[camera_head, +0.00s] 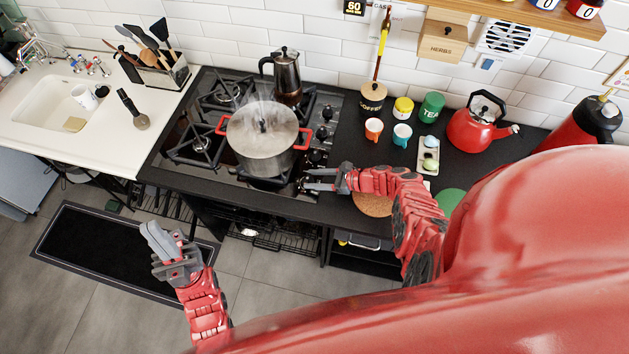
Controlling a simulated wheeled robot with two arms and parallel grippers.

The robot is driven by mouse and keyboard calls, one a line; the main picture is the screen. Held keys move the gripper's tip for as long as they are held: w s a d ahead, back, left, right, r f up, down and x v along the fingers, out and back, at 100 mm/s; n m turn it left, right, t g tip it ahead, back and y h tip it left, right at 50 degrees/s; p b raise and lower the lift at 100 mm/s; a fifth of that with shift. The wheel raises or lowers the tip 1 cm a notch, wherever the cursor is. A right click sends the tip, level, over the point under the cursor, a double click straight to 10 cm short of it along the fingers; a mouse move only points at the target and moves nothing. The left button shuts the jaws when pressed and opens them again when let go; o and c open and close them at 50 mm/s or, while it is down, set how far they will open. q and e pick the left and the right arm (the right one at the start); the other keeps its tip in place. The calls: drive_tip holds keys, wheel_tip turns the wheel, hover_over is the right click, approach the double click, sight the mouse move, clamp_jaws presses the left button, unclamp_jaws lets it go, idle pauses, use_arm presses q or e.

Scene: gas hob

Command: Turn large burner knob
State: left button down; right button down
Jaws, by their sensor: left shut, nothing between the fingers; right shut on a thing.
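The black gas hob (160,157) is set in the dark counter, with a column of knobs along its right side. Among them are a rear knob (327,113), a middle knob (322,132) and one further forward (316,157). My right gripper (305,180) is shut on the front-most knob, at the hob's front right corner; its fingers partly hide that knob. I cannot read any burner marks. My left gripper (165,250) is shut and empty, over the floor in front of the counter.
A steaming pot (262,150) with red handles stands on the hob, close left of the knobs. A moka pot (287,78) stands behind it. Cups, jars and a red kettle (478,128) are on the counter to the right. A cork mat (373,204) lies near my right forearm.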

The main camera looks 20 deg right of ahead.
idle(0.5)
drive_tip(key=shift+c, duration=1.6)
unclamp_jaws()
drive_tip(key=v, duration=1.6)
drive_tip(key=shift+w+d, duration=0.1)
drive_tip(key=shift+s+d+r, duration=0.35)
drive_tip(key=shift+d, duration=0.1)
